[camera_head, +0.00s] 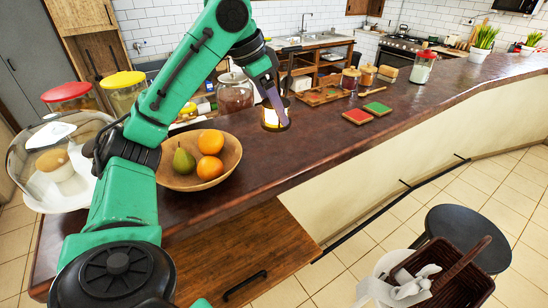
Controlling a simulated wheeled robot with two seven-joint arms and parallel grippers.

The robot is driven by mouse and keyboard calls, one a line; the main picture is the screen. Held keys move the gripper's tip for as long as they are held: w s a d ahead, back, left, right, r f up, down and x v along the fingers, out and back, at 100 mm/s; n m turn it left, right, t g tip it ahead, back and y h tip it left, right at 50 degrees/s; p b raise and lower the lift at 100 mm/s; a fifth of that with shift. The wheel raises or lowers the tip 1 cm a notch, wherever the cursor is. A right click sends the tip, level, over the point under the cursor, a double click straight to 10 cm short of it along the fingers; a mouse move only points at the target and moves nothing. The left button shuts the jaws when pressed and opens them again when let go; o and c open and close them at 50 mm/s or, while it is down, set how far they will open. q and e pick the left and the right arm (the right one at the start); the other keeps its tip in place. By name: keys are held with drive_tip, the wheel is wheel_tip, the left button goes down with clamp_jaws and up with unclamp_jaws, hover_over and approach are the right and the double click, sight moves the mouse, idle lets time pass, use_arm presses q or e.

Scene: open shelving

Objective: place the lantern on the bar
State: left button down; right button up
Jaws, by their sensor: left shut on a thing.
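My left arm, green and black, reaches in from the lower left over the bar. The bar (330,152) is a long, dark reddish-brown glossy counter running from lower left to upper right. My left gripper (278,108) is shut on the lantern (270,117), a small object with a pale, yellowish body and a dark base. The gripper fingers partly hide it. It is upright over the bar, behind and right of the fruit bowl. I cannot tell whether its base touches the surface. My right gripper is not in view.
A wooden bowl (180,182) with oranges and a pear stands left of the lantern. The bar's front strip is clear. A basket (462,285) is at lower right.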

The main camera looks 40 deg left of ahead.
use_arm(q)
drive_tip(key=f+b, duration=0.1)
drive_tip(key=f, duration=0.2)
drive_tip(key=w+a+f+b, duration=0.1)
drive_tip(key=f, duration=0.3)
drive_tip(key=w+f+b, duration=0.1)
drive_tip(key=f+b, duration=0.1)
drive_tip(key=f, duration=0.2)
drive_tip(key=shift+a+f, duration=0.25)
drive_tip(key=shift+a, duration=0.15)
drive_tip(key=f+b, duration=0.2)
drive_tip(key=b, duration=0.1)
drive_tip(key=d+f+b, duration=0.1)
drive_tip(key=shift+s+f, duration=0.3)
drive_tip(key=shift+s, duration=0.05)
drive_tip(key=shift+f+b, duration=0.1)
drive_tip(key=shift+b, duration=0.25)
drive_tip(key=shift+a+r, duration=0.1)
drive_tip(key=shift+r, duration=0.1)
drive_tip(key=shift+c, duration=1.9)
unclamp_jaws()
drive_tip(key=shift+p, duration=0.3)
drive_tip(key=o, duration=0.4)
drive_tip(key=shift+w+a+f, duration=0.1)
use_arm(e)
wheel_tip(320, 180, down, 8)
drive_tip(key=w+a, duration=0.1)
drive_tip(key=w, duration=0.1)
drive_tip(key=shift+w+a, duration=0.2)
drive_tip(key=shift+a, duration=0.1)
